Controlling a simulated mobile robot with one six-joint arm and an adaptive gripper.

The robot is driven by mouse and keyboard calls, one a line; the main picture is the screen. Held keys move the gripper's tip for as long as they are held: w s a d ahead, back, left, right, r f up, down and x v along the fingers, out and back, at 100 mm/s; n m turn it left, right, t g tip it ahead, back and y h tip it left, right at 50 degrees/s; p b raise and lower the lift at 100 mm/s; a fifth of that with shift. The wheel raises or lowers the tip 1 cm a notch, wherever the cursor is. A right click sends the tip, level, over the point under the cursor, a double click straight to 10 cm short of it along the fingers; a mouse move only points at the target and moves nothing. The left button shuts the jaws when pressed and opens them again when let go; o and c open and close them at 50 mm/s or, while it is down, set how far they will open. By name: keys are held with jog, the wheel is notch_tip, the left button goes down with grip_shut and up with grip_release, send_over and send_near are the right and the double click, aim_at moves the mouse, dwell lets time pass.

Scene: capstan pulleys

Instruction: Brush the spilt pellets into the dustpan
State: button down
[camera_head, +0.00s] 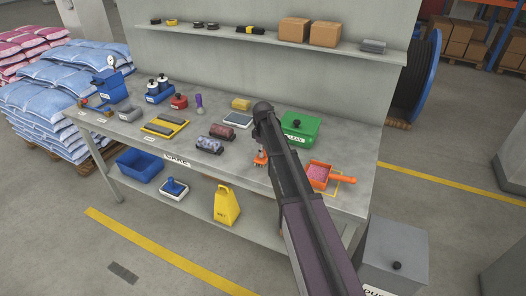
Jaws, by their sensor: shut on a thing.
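The orange dustpan (318,172) lies on the right part of the grey workbench, its handle pointing right. Pink pellets show in its pan. A small orange brush (261,159) shows just left of my dark arm, low over or on the bench top; I cannot tell whether it touches. My gripper (262,149) is mostly hidden by my arm and is shut on the brush. The bench between brush and dustpan is covered by my arm, so loose pellets there cannot be made out.
A green case (300,128) stands behind the dustpan. Two dark rollers (215,136), a yellow-edged tray (165,126) and a yellow sponge (241,104) lie to the left. A shelf (240,37) with boxes hangs above. The bench's front centre is fairly clear.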

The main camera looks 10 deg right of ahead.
jog(key=shift+s, duration=0.15)
jog(key=shift+s+d, duration=0.35)
jog(key=shift+d, duration=0.2)
jog(key=shift+s+d, duration=0.35)
jog(key=shift+d, duration=0.2)
jog(key=shift+s+d, duration=0.85)
jog(key=shift+d, duration=0.25)
jog(key=shift+s+d, duration=0.4)
jog(key=shift+d, duration=0.2)
jog(key=shift+s+d, duration=0.35)
jog(key=shift+d, duration=0.2)
jog(key=shift+s, duration=0.1)
jog(key=shift+s+d, duration=0.75)
jog(key=shift+d, duration=0.3)
